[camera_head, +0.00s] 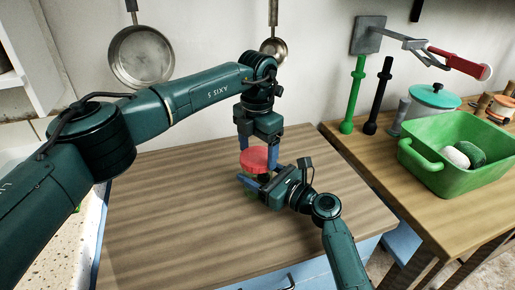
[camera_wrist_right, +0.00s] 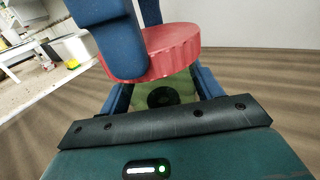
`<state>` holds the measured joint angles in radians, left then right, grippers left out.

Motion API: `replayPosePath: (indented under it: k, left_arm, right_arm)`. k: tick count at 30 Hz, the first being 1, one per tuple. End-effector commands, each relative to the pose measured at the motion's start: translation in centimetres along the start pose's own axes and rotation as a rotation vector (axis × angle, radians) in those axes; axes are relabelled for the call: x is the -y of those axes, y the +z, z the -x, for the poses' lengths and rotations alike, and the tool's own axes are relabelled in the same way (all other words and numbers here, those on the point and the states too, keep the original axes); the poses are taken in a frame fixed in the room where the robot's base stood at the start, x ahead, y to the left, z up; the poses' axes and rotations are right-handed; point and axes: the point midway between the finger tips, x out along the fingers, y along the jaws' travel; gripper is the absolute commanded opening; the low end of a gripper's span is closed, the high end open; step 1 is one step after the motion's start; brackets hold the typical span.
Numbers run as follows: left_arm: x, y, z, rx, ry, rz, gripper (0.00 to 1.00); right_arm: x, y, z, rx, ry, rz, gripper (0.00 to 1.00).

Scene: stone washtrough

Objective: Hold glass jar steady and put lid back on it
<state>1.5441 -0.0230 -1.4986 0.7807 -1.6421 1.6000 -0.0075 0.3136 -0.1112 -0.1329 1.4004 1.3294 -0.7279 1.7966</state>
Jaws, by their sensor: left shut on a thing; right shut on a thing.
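The red lid (camera_head: 255,160) is held flat between the blue fingers of my left gripper (camera_head: 259,153), which points down from above. The greenish glass jar (camera_head: 251,190) stands just below it on the wooden worktop, mostly hidden by my right gripper. My right gripper (camera_head: 252,183) comes in low from the right and is shut on the jar. In the right wrist view the lid (camera_wrist_right: 172,52) is right over the jar (camera_wrist_right: 178,88), roughly in line with it. I cannot tell whether the lid touches the rim.
The worktop (camera_head: 160,215) around the jar is clear. On the bench at right stand a green crate (camera_head: 440,180) with pale and green items, a teal-lidded pot (camera_head: 434,96) and upright green (camera_head: 353,95) and black (camera_head: 378,98) tools. Pans (camera_head: 142,56) hang on the wall behind.

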Motion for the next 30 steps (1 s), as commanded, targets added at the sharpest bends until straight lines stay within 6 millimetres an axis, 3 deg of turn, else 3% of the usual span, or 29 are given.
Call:
replayPosePath:
  k: [3,9,14,15,24,30]
  left_arm:
    - [-0.01,0.00,0.00,0.000,0.001,-0.267,0.47]
    - [0.03,-0.02,-0.06,0.000,0.000,-0.612,0.47]
    - [0.05,-0.01,-0.07,0.000,-0.001,-0.641,0.47]
    - [0.06,-0.01,-0.07,0.000,-0.001,-0.641,0.75]
    - [0.04,-0.01,-0.06,0.000,-0.001,-0.638,0.99]
    - [0.02,-0.01,-0.04,0.000,0.000,-0.637,0.99]
  right_arm:
    - [-0.13,-0.07,-0.02,-0.001,0.004,0.000,0.01]
    - [-0.14,-0.08,-0.03,-0.002,0.004,0.000,0.01]
    - [-0.15,-0.08,-0.04,-0.002,0.004,0.000,0.01]
    - [-0.15,-0.08,-0.04,-0.002,0.004,0.000,0.01]
    - [-0.14,-0.09,-0.04,-0.002,0.004,-0.001,0.01]
    - [-0.14,-0.09,-0.04,-0.001,0.003,-0.001,0.01]
